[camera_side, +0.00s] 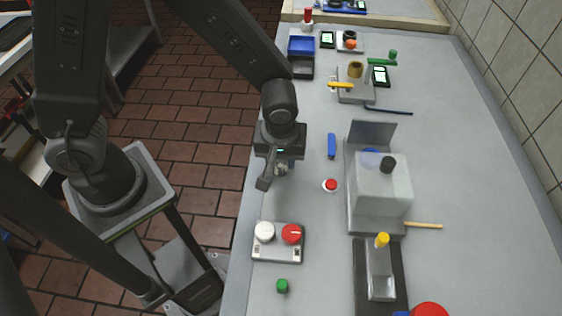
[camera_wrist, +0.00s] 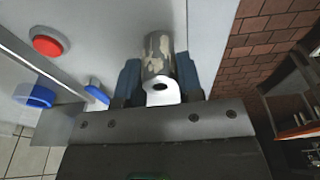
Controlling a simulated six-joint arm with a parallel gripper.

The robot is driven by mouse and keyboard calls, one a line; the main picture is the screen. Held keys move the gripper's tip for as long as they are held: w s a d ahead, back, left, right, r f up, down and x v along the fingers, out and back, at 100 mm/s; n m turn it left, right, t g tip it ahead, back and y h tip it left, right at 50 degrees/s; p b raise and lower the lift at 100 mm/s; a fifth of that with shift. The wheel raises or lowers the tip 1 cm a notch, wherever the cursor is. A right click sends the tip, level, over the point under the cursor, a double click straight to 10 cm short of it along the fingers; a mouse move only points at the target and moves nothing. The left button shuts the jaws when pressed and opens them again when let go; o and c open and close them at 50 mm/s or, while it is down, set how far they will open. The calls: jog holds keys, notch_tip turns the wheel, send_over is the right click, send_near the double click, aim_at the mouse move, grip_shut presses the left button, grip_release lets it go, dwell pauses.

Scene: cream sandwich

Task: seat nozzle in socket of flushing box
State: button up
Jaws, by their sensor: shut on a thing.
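In the wrist view my gripper (camera_wrist: 160,78) is shut on a mottled metal cylinder with a white holed end, which looks like the nozzle (camera_wrist: 157,52). In the side view my gripper (camera_side: 281,166) is above the left edge of the grey bench, and the nozzle is small there. The pale translucent box (camera_side: 383,196), probably the flushing box, stands to the right, apart from the gripper. It has a black cap (camera_side: 387,165) and a blue round part (camera_side: 370,158) behind. A blue ring (camera_wrist: 36,95) shows in the wrist view. I cannot tell which part is the socket.
A red button (camera_side: 331,185) and a small blue block (camera_side: 331,146) lie between gripper and box. A two-knob panel (camera_side: 278,243) and green knob (camera_side: 282,286) are nearer. A yellow-topped fixture (camera_side: 381,262) stands below the box. The bench's right side is clear.

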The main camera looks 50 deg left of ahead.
jog(key=shift+c, duration=0.5)
jog(key=shift+r, duration=0.1)
jog(key=shift+r, duration=0.55)
notch_tip(320, 180, up, 3)
jog(key=shift+f, duration=0.15)
jog(key=a+r, duration=0.7)
jog(key=a, duration=0.5)
jog(key=w+d, duration=0.8)
jog(key=d, duration=0.4)
jog(key=w+d, duration=0.8)
jog(key=d, duration=0.4)
jog(key=shift+a+f, duration=0.2)
jog(key=shift+f, duration=3.95)
